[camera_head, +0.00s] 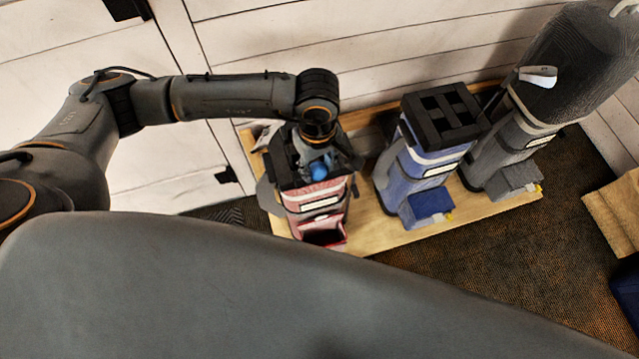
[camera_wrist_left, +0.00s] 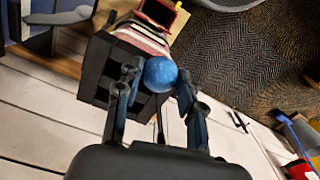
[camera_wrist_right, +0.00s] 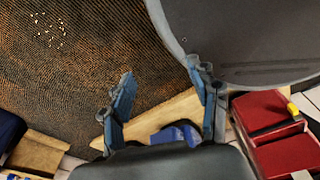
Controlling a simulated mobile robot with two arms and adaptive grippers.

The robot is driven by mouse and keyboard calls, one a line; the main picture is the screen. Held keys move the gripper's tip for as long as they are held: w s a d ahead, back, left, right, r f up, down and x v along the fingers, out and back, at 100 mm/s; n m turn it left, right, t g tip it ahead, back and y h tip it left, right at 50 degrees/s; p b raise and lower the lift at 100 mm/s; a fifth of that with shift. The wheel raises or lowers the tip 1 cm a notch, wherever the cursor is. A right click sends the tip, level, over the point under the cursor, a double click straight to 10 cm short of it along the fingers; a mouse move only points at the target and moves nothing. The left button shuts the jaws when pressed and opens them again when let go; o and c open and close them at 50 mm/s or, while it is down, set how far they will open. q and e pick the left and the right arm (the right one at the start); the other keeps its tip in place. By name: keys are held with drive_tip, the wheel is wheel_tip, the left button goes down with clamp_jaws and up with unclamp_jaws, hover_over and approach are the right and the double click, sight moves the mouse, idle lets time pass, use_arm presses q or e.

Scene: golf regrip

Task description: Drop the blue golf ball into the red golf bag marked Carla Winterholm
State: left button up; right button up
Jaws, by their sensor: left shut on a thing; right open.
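The blue golf ball (camera_head: 319,171) is held between the fingers of my left gripper (camera_head: 318,160). In the left wrist view the ball (camera_wrist_left: 160,74) sits between the two fingertips of the left gripper (camera_wrist_left: 158,80), above the black divided top of a bag. The red golf bag (camera_head: 318,203) stands upright under the left gripper, with a white label on its front that is too small to read. Its red front also shows in the left wrist view (camera_wrist_left: 143,38). My right gripper (camera_wrist_right: 160,92) is open and empty over the floor.
A blue golf bag (camera_head: 420,172) and a grey golf bag (camera_head: 500,155) stand to the right on a wooden platform (camera_head: 400,238). A white-panelled wall (camera_head: 270,50) is close behind. Dark patterned carpet (camera_head: 510,255) lies in front.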

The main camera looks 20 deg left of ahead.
use_arm(q)
drive_tip(key=shift+s+a+f+b, duration=0.15)
drive_tip(key=shift+f+b, duration=0.1)
drive_tip(key=shift+f, duration=0.3)
drive_tip(key=shift+s+d+f+b, duration=0.1)
drive_tip(key=shift+f+b, duration=0.15)
drive_tip(key=shift+f, duration=0.25)
wheel_tip(320, 180, down, 4)
drive_tip(key=shift+w+r+b, duration=0.1)
drive_tip(key=shift+r+b, duration=0.15)
drive_tip(key=shift+b, duration=0.5)
drive_tip(key=shift+f, duration=0.15)
drive_tip(key=o, duration=1.1)
drive_tip(key=shift+o, duration=0.4)
wheel_tip(320, 180, up, 12)
drive_tip(key=shift+r, duration=0.1)
use_arm(e)
drive_tip(key=s+f, duration=0.2)
drive_tip(key=shift+s+a+f, duration=0.1)
drive_tip(key=shift+s+f, duration=0.15)
drive_tip(key=shift+f, duration=0.05)
